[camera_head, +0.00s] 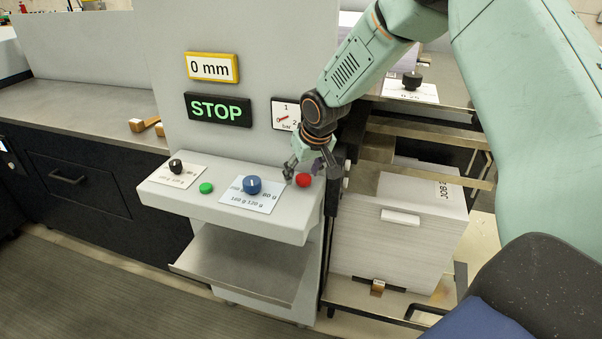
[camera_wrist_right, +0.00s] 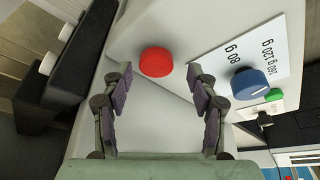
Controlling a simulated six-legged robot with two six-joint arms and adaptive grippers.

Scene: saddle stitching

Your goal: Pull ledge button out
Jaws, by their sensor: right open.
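The red button (camera_head: 303,180) sits at the right end of the light grey ledge (camera_head: 230,218). My right gripper (camera_head: 309,168) is just above and around the button's place in the head view. In the right wrist view the red button (camera_wrist_right: 156,62) lies ahead of my right gripper (camera_wrist_right: 160,82), between the lines of its two fingers and apart from both. The fingers are spread and nothing is between their pads. My left gripper shows in neither view.
A blue knob (camera_head: 252,185) on a white label, a green button (camera_head: 206,188) and a black knob (camera_head: 175,165) share the ledge. A STOP display (camera_head: 217,109) and a gauge (camera_head: 286,114) are on the panel above. A paper stack (camera_head: 400,240) stands right of the ledge.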

